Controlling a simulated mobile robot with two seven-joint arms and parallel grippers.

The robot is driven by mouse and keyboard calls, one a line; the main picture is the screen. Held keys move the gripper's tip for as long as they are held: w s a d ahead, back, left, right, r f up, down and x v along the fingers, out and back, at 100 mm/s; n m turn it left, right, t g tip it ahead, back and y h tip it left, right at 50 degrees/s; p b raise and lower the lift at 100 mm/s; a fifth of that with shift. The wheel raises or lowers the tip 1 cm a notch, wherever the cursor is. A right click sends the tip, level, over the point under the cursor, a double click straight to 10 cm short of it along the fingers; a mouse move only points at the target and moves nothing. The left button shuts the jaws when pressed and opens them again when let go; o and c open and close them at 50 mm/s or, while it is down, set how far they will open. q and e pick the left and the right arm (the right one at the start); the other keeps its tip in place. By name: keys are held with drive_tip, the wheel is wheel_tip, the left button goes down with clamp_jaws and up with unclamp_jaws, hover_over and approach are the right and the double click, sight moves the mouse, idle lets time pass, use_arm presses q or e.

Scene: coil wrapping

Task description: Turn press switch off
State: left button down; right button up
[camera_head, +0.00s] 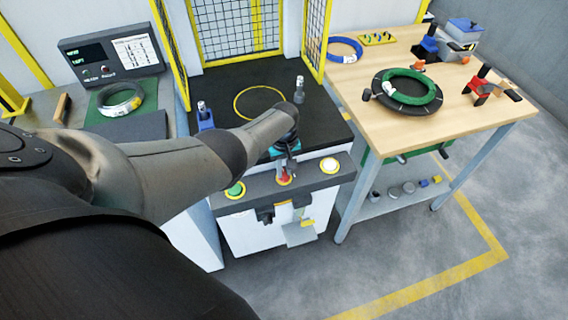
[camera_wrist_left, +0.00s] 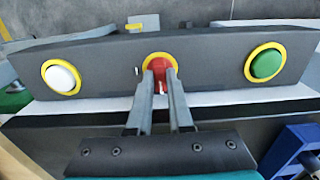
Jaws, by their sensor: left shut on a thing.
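The press switch is a red knob (camera_head: 284,179) with a yellow ring, in the middle of the dark panel on the front of the press. In the left wrist view the red switch (camera_wrist_left: 161,70) shows between my finger tips. My left gripper (camera_head: 286,168) reaches down over the panel from the left. In the left wrist view its two fingers (camera_wrist_left: 162,82) are shut on the red switch from both sides, hiding part of it. My right gripper is not in view.
A green button (camera_head: 236,189) and a white button (camera_head: 329,165) flank the switch. Behind lies the black press top (camera_head: 225,90) with a yellow circle. A wooden table (camera_head: 430,125) with coils stands at right. A control box (camera_head: 111,58) stands at left.

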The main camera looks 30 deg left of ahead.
sight(284, 172)
use_arm(q)
drive_tip(key=c, duration=0.8)
unclamp_jaws()
drive_tip(key=shift+r, duration=0.1)
wheel_tip(284, 172, up, 15)
drive_tip(key=p, duration=0.7)
drive_tip(key=shift+p, duration=0.4)
